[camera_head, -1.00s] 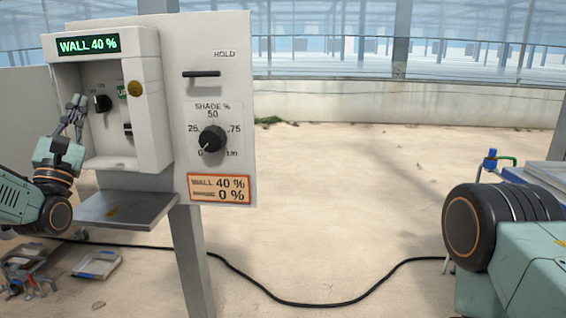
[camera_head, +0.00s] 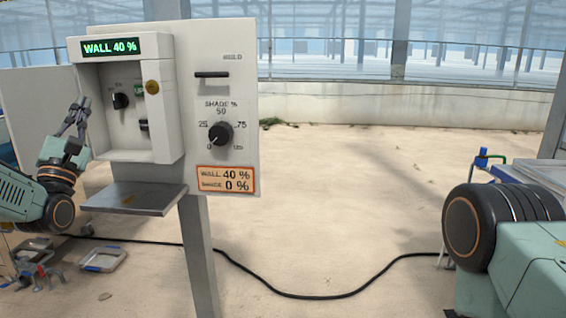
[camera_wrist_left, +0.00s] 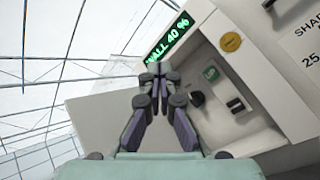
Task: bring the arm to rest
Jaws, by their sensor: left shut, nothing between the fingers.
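My left gripper (camera_head: 80,105) is shut and empty, raised just left of the control box (camera_head: 168,110) in the head view. In the left wrist view its closed fingers (camera_wrist_left: 155,72) point up in front of the box's left edge. The box has a green display (camera_head: 110,47) reading WALL 40 %, a small black knob (camera_head: 121,101) and a black lever (camera_head: 144,125) in its recess. On the panel (camera_head: 240,75) beside it, the SHADE % dial (camera_head: 220,133) points near 0. An orange-framed label (camera_head: 226,180) reads WALL 40 % and a second line 0 %. My right gripper is not in view.
A grey shelf (camera_head: 135,198) juts out below the box, close to my left arm. A post (camera_head: 200,260) holds up the panel. A black cable (camera_head: 310,296) runs over the sandy floor. Trays and tools (camera_head: 40,265) lie at lower left. The middle floor is open.

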